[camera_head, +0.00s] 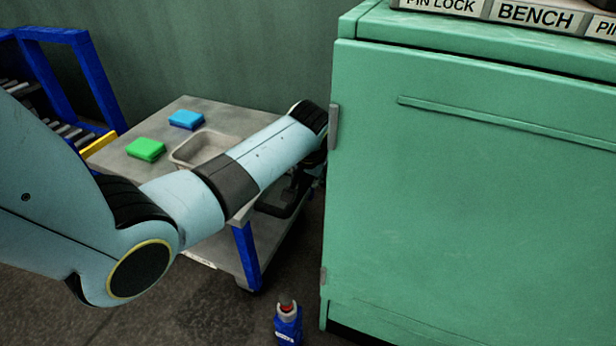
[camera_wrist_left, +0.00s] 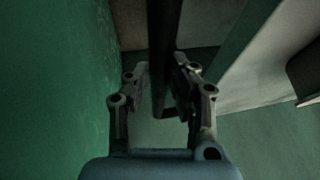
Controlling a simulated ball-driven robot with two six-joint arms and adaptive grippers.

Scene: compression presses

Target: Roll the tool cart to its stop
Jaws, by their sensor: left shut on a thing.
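The tool cart (camera_head: 222,114) has a grey top, blue legs and a lower shelf. It stands left of the green cabinet, partly behind my left arm. My left gripper (camera_head: 309,177) is at the cart's right end, close beside the cabinet, and is partly hidden in the head view. In the left wrist view my left gripper (camera_wrist_left: 160,85) has its fingers on both sides of a dark bar, the cart handle (camera_wrist_left: 164,35), and is shut on it. My right gripper is in neither view. I cannot make out the cart's stop.
A green block (camera_head: 146,149), a blue block (camera_head: 186,119) and a shallow tray (camera_head: 178,159) are on the cart top. The green cabinet (camera_head: 460,210) fills the right side. A small blue labelled object (camera_head: 288,327) stands on the floor in front. A blue-framed roller rack (camera_head: 88,75) is at left.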

